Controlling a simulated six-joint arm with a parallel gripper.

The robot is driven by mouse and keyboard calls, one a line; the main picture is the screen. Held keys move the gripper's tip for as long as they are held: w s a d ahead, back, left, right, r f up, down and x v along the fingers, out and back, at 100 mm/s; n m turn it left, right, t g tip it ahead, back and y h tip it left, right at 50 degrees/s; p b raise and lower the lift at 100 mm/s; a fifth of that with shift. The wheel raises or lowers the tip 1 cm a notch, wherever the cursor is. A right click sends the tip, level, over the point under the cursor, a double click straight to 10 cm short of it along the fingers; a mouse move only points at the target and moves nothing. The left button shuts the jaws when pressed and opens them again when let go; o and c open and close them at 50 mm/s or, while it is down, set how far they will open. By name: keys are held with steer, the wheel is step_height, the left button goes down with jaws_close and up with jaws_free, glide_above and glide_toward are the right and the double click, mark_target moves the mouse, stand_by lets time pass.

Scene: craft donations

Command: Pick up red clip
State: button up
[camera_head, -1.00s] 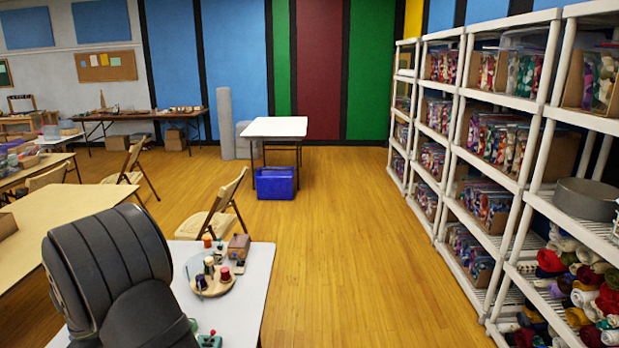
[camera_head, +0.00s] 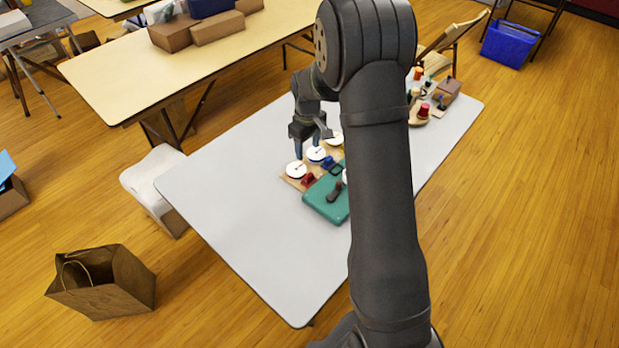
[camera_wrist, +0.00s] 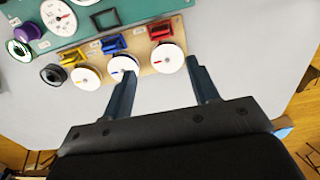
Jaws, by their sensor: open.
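The red clip (camera_wrist: 160,31) is small and stands on a tan board (camera_wrist: 145,68) beside a white-topped spool (camera_wrist: 168,58). It also shows in the head view (camera_head: 308,179), at the near-left end of the board. A blue clip (camera_wrist: 116,44) and a yellow clip (camera_wrist: 72,57) stand in the same row, each with its own white-topped spool. My gripper (camera_wrist: 161,68) is open and empty. Its fingers point toward the row of spools, on either side of the red clip's spool in the picture. In the head view my gripper (camera_head: 312,142) is over the spool side of the board.
A teal case (camera_head: 325,205) lies beside the clips on the white table (camera_head: 245,210). The left part of the table is clear. A brown paper bag (camera_head: 110,285) stands on the floor.

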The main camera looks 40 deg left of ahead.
mark_target(308, 174)
step_height(308, 174, down, 11)
steer(key=shift+s+d+f, duration=0.1)
steer(key=shift+s+f, duration=0.05)
steer(key=c, duration=1)
steer(key=shift+c, duration=0.2)
